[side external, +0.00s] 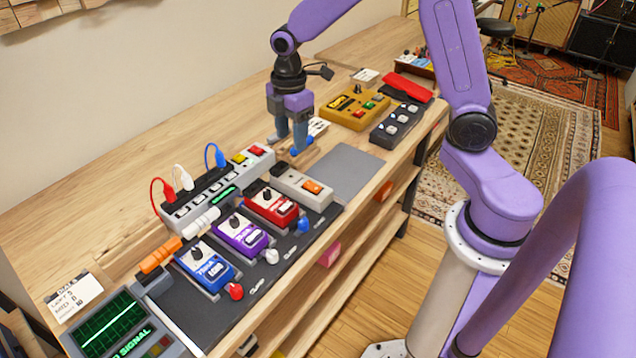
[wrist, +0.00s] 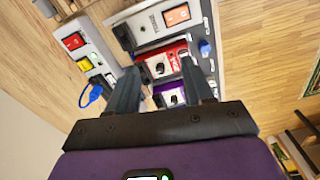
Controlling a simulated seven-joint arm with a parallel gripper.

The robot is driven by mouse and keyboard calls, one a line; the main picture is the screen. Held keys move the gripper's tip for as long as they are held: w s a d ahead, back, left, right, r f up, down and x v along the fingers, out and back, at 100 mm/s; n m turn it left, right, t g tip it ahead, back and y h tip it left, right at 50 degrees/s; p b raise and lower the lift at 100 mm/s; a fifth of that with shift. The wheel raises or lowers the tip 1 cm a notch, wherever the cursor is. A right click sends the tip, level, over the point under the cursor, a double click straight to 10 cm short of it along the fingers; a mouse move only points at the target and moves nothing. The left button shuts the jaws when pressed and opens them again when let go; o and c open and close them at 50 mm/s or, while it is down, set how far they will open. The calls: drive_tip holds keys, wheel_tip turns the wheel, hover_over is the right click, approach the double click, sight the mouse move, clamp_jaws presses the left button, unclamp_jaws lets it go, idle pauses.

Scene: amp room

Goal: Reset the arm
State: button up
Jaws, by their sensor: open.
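My gripper (side external: 291,142) hangs above the workbench, behind the grey unit with an orange switch (side external: 303,186) in the side view. Its two fingers are apart, and the wrist view shows nothing held between them (wrist: 163,80). In the wrist view, the red pedal (wrist: 160,63) and purple pedal (wrist: 169,96) show past the fingers.
A blue pedal (side external: 207,265), the purple pedal, the red pedal and a power strip (side external: 215,188) with coloured cables stand left of the gripper. A yellow box (side external: 353,108) and a dark footswitch (side external: 400,125) stand to the right. A grey mat area (side external: 347,174) is bare.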

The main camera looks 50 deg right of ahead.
drive_tip(key=s+a+r+m, duration=0.1)
drive_tip(key=s+r, duration=0.1)
drive_tip(key=s, duration=1.1)
drive_tip(key=s+a+r+m, duration=0.1)
drive_tip(key=s+r+m, duration=0.1)
drive_tip(key=s, duration=1.2)
drive_tip(key=shift+a+r, duration=0.35)
drive_tip(key=shift+r, duration=0.1)
